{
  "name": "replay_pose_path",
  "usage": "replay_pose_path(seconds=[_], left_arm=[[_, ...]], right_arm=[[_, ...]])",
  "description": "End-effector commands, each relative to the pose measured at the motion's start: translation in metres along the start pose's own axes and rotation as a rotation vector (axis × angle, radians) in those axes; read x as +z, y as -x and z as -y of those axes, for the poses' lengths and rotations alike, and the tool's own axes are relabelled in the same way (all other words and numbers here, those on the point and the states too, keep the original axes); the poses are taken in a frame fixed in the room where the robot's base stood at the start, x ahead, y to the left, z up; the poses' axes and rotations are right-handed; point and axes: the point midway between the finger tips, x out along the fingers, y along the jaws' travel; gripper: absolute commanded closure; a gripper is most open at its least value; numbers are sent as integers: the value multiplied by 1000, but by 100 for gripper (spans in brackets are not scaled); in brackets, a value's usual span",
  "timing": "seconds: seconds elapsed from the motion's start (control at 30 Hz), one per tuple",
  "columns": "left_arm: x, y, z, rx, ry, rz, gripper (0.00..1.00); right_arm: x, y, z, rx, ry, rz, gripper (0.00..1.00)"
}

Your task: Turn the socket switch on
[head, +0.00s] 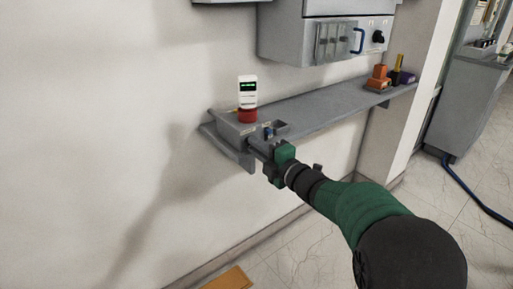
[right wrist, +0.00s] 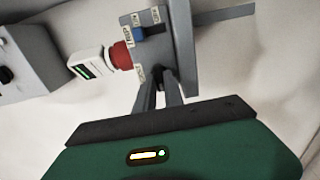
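The grey socket box (head: 234,127) sits at the left end of the wall shelf. A white device with a green display (head: 247,88) stands in a red socket (head: 247,115) on it. A blue part (head: 267,131) shows beside it. In the right wrist view, the box (right wrist: 152,50) carries small labels, and a dark round part (right wrist: 158,75) lies at my fingertips; it may be the switch. My right gripper (head: 268,160) is at the box's front side. Its fingers (right wrist: 160,85) have a narrow gap; contact or grip is unclear. My left gripper is out of view.
The grey shelf (head: 325,108) runs right along the wall, with orange blocks (head: 378,78) at its far end. A grey cabinet (head: 325,38) hangs above it. A brown board (head: 230,279) lies low in front. The floor at right is mostly clear, with a blue hose (head: 468,187).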

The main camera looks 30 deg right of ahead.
Motion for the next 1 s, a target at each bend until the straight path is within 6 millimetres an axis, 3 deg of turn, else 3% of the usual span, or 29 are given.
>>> replay_pose_path(seconds=[0.47,1.0], left_arm=[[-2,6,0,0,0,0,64],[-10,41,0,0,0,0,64]], right_arm=[[3,1,1,-6,-68,7,100],[3,1,1,-8,-508,11,100]])
